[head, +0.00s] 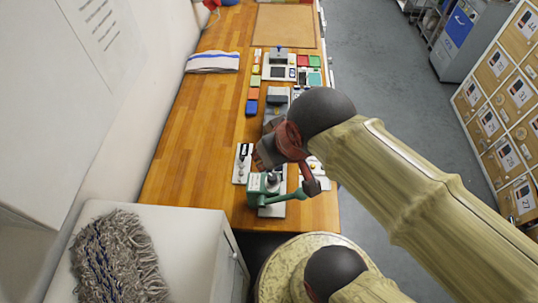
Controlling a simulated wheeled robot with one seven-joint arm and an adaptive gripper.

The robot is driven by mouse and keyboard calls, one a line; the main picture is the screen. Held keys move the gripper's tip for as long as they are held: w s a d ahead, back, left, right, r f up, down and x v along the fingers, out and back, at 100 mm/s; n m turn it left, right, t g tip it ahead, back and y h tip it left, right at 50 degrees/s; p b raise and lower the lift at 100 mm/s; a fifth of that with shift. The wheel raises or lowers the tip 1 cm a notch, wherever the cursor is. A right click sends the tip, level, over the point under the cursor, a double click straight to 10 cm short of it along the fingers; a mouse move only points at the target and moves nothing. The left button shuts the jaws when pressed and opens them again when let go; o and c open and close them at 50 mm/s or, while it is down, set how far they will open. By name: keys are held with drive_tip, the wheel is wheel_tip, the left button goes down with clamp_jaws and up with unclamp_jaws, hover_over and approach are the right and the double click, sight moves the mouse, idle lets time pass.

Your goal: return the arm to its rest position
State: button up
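My arm, in a pale yellowish cover with a dark round joint, reaches in from the right in the head view. My gripper (268,153), dark and reddish, is at the arm's end over the near part of the wooden bench (190,150). It is small and partly hidden by the wrist, so I cannot tell whether it is open or shut. A green lever device (257,187) stands just below it in the picture; I cannot tell whether they touch.
Small coloured blocks and boxes (253,94) lie beyond the gripper. A folded striped cloth (213,62) lies at the bench's left. A white cabinet (190,230) with a shaggy grey mop head (118,262) is at lower left. Grey floor (385,75) is clear on the right, before numbered lockers (500,90).

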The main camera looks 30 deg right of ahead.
drive_tip(key=shift+s, duration=0.15)
wheel_tip(320, 180, down, 9)
drive_tip(key=b, duration=0.9)
drive_tip(key=shift+f, duration=0.2)
